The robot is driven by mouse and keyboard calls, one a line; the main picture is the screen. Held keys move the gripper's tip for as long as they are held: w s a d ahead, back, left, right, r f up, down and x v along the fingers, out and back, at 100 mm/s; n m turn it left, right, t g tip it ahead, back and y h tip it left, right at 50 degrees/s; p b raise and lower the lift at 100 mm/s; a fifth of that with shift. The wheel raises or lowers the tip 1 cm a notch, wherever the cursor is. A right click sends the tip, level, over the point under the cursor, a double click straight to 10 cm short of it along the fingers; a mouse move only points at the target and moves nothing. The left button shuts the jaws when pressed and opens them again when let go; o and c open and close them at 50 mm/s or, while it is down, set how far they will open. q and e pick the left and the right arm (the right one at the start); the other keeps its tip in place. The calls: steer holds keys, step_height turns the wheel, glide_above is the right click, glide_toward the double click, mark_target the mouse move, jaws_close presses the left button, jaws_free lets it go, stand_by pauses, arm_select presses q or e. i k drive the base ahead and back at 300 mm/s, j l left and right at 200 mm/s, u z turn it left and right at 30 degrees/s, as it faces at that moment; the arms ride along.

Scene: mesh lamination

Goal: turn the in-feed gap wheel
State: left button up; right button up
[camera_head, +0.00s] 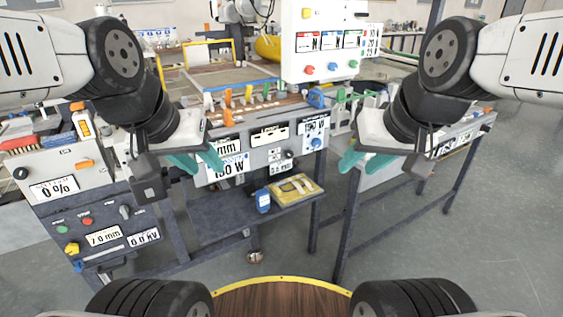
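No label lets me tell which control is the in-feed gap wheel. A blue round knob (316,143) sits on the front panel (262,155) of the middle machine, below a small display. A larger blue wheel-like part (316,98) stands above that panel's right end. A yellow knob (72,248) sits beside a "7.0 mm" display (105,237) on the left cabinet. My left gripper (206,171) is open and empty, in front of the panel's left end, partly covering an "mm" display. My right gripper (354,172) is open and empty, right of the panel.
A white control box (330,25) with displays and coloured knobs hangs above the machine. A lower shelf (230,208) holds a yellow tray (295,188) and a blue item (263,200). Grey floor is open at right.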

mark_target(72, 248)
steer(key=i+j+u, duration=0.15)
steer(key=j, duration=0.25)
steer(key=j+u, duration=0.1)
steer(key=j, duration=0.25)
steer(key=i+j+u, duration=0.15)
steer(key=j, duration=0.2)
steer(key=i+j+u, duration=0.15)
steer(key=j, duration=0.2)
